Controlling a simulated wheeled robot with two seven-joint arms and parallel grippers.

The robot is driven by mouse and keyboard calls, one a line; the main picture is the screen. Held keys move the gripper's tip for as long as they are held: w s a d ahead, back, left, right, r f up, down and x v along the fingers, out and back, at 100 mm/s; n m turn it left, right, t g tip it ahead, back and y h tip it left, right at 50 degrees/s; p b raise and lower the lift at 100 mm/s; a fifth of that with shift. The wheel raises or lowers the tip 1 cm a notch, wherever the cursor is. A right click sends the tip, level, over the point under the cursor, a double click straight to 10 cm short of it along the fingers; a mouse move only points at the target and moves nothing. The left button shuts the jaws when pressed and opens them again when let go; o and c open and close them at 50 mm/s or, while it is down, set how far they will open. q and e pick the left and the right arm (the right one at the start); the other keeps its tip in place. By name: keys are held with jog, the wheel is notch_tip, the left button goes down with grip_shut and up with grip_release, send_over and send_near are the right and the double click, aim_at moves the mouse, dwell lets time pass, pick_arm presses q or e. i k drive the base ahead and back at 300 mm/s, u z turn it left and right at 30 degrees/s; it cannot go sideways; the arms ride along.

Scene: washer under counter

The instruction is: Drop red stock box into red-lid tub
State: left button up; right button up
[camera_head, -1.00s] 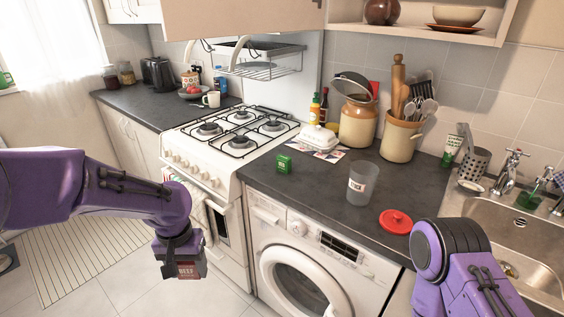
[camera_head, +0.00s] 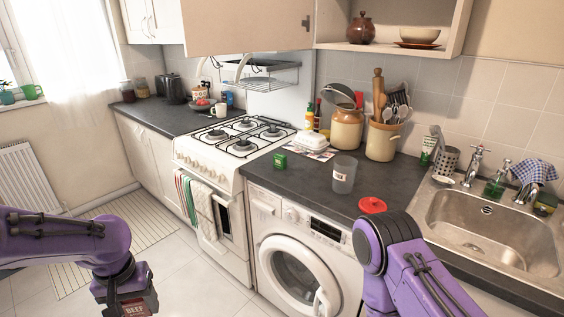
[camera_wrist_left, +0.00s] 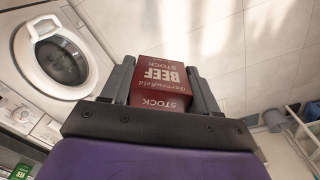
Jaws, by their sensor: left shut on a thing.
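The red beef stock box (camera_wrist_left: 161,84) is between the fingers of my left gripper (camera_wrist_left: 160,88), which is shut on it. In the head view the box (camera_head: 135,309) shows at the bottom left edge, held low over the floor, in front of the stove and away from the counter. The clear tub (camera_head: 343,175) stands upright on the dark counter above the washer, with its top open. The red lid (camera_head: 372,205) lies on the counter to the right of the tub, apart from it. My right arm shows at the lower right; its gripper is out of view.
A green box (camera_head: 280,161) stands on the counter left of the tub. Stoneware jars (camera_head: 347,130) and a white butter dish (camera_head: 311,142) stand behind. The sink (camera_head: 490,235) is at the right, the washer (camera_head: 300,265) below the counter.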

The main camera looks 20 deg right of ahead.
aim_at(345, 170)
jog(key=z, duration=1.4)
